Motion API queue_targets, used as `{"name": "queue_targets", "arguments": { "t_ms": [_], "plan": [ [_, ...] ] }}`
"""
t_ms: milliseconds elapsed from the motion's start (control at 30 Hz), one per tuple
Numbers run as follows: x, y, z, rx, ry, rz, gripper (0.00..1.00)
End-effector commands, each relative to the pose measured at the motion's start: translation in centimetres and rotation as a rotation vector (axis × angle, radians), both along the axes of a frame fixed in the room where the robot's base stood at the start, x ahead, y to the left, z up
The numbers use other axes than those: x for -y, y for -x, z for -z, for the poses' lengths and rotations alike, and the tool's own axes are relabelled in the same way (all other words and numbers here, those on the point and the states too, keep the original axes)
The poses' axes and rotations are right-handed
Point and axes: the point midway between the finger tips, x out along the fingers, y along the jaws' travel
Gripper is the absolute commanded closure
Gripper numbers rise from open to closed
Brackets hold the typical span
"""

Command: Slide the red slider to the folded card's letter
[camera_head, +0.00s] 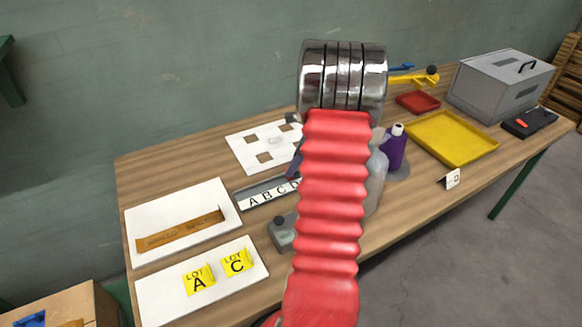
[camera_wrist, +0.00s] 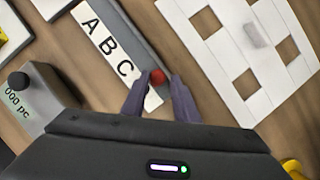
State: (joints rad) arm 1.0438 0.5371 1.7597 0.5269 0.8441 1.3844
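The red slider (camera_wrist: 158,76) is a small round knob on a grey rail beside a white letter strip (camera_wrist: 108,44). A, B and C read on the strip in the wrist view, and the knob is just past C. The rail (camera_head: 243,204) also shows in the head view, its right part hidden by my arm. My gripper (camera_wrist: 161,84) has its two dark fingers apart on either side of the knob, with a slight gap showing on the right. The folded card (camera_head: 452,180) stands near the table's front right edge; its letter is too small to read surely.
A white board with square holes (camera_head: 235,142) lies behind the rail. A grey block with a black knob (camera_head: 281,232) stands in front. A purple bottle (camera_head: 395,150) and yellow tray (camera_head: 485,147) stand right.

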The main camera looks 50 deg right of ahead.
Motion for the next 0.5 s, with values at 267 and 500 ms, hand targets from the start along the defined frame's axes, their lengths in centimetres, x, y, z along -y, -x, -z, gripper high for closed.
{"name": "queue_targets", "arguments": {
  "t_ms": [267,500],
  "plan": [
    [-0.03,-0.03,-0.04,0.000,0.000,-0.001,0.62],
    [-0.13,-0.02,-0.17,0.000,-0.003,-0.002,0.62]
  ]
}}
